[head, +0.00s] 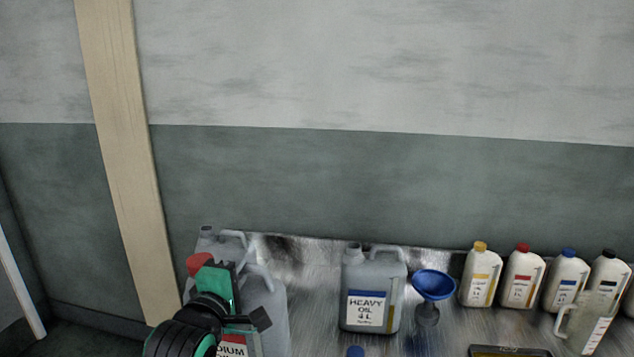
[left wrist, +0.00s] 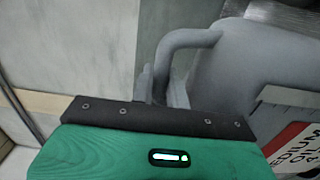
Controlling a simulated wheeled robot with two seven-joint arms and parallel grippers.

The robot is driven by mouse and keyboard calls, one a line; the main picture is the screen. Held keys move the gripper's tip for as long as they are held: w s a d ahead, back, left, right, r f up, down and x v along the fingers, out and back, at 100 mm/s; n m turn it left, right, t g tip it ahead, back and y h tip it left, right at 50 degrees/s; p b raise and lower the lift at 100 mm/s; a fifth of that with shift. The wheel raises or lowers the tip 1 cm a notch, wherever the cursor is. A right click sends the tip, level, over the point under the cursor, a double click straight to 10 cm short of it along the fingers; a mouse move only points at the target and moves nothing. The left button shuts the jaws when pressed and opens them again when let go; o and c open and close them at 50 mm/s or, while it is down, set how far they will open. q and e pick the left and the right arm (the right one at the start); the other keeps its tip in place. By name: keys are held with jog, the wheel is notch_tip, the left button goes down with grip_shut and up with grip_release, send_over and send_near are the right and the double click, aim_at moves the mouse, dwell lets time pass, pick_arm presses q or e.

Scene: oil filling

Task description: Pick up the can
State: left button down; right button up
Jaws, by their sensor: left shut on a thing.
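A grey can with a red-and-white label reading "...DIUM OIL" (head: 274,316) stands at the left end of the metal table. Its body and handle (left wrist: 187,40) also show in the left wrist view. My left gripper (head: 240,297), green and black, covers part of the can in the head view. It is shut on the can at the handle side. My right gripper is not in view.
A grey can labelled "HEAVY OIL 4 L" (head: 372,292) and a blue funnel (head: 433,285) stand to the right. Another grey can (head: 226,239) is behind my gripper. Several white bottles (head: 478,277) and a clear jug (head: 587,325) are farther right. The wall is close behind.

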pick_arm(q)
jog(key=s+a+f+n+y, duration=0.1)
jog(key=s+a+f, duration=0.2)
jog(key=s+f, duration=0.4)
jog(key=s+a+f+n+y, duration=0.1)
jog(key=s+a+f, duration=0.3)
jog(key=s+f, duration=0.4)
notch_tip(320, 180, down, 8)
jog(key=shift+a+r+y, duration=0.1)
jog(key=shift+a+y, duration=0.05)
jog(key=shift+y, duration=0.55)
jog(key=shift+t, duration=0.3)
